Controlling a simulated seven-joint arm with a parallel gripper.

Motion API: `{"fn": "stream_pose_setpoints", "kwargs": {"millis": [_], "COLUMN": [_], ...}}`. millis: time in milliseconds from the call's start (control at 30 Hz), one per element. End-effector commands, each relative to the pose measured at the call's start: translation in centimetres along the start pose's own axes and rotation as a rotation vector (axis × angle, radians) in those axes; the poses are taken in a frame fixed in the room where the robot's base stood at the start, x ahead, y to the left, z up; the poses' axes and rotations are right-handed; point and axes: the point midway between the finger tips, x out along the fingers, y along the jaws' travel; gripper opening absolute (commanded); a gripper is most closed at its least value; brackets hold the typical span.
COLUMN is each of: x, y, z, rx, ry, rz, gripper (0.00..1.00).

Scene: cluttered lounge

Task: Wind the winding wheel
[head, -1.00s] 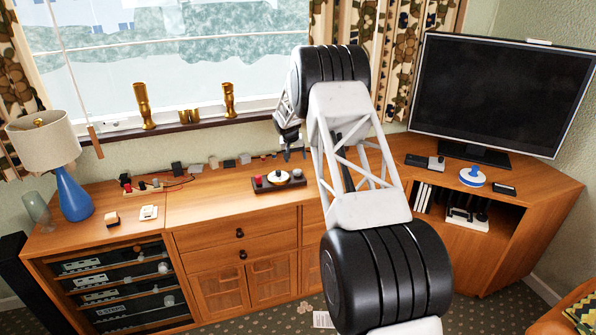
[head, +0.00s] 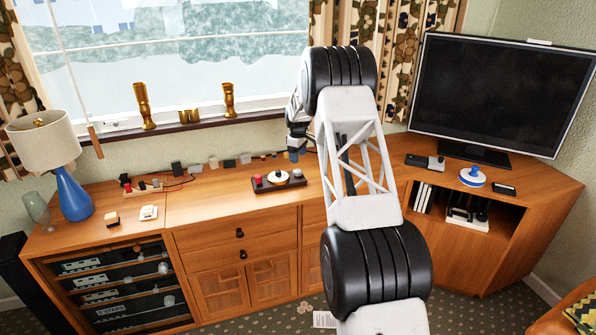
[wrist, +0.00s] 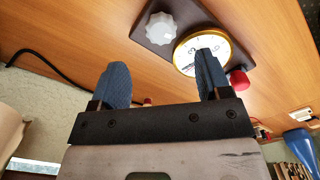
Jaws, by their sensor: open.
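A dark base plate (wrist: 187,12) on the wooden cabinet top carries a grey scalloped knob (wrist: 161,28), which looks like the winding wheel, a round yellow-rimmed white dial (wrist: 185,58) and a red button (wrist: 239,80). In the head view the same unit (head: 278,179) sits mid-cabinet, red button at left, the grey knob (head: 298,173) at right. My gripper (wrist: 163,75) is open and empty, its two blue fingers apart. In the wrist view the right finger covers part of the dial, and the knob lies beyond the fingertips. In the head view my gripper (head: 294,154) hangs behind the unit's right end.
Several small blocks and a black cable (head: 178,183) lie along the back of the cabinet. A blue lamp (head: 72,194) stands at left. A television (head: 500,95) and a blue-and-white round object (head: 472,176) are on the right cabinet. The wood in front of the unit is clear.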

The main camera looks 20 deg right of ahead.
Motion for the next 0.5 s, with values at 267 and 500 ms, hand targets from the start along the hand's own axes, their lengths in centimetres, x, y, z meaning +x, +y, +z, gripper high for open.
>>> {"fn": "stream_pose_setpoints", "kwargs": {"millis": [267, 500], "x": [-0.01, -0.02], "y": [0.05, 0.05], "z": [0.02, 0.01], "rx": [-0.074, -0.073], "ry": [0.008, 0.008], "rz": [-0.013, -0.012], "gripper": [0.71, 0.71]}}
